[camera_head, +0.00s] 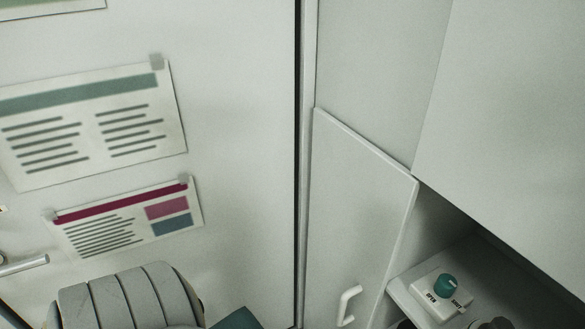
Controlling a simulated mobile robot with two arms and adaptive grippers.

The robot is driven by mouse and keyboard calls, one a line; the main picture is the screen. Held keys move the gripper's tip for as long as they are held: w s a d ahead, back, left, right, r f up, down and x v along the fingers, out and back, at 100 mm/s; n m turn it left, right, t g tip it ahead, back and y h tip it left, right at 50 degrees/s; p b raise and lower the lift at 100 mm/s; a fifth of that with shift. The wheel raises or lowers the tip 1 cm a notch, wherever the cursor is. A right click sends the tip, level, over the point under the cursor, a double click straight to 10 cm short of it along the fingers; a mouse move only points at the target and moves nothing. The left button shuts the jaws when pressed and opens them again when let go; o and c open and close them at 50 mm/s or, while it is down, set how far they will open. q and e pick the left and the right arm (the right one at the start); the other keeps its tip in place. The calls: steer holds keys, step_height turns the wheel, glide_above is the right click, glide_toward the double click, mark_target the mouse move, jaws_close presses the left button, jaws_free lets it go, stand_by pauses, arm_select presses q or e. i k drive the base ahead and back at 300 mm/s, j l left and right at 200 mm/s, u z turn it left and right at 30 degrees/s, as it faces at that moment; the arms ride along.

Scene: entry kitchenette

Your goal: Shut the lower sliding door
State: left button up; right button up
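The lower sliding door (358,215) is a pale grey panel at the lower middle right, with a white bar handle (348,305) near the bottom edge of the view. To the right of its edge is a dark opening (500,255) into the cabinet, so the door stands open. The door's lower part is cut off by the frame. Neither of my grippers can be made out in this view, and nothing is seen touching the handle.
Inside the opening, a white box with a teal knob (446,285) sits on a shelf (405,299). A large pale panel (510,130) is above. Left is a white wall-like surface with posters (125,220) and a metal lever handle (22,266). A grey ribbed shape (125,298) shows at the bottom left.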

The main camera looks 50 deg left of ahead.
mark_target(362, 200)
steer(key=j+u, duration=0.15)
steer(key=u, duration=0.9)
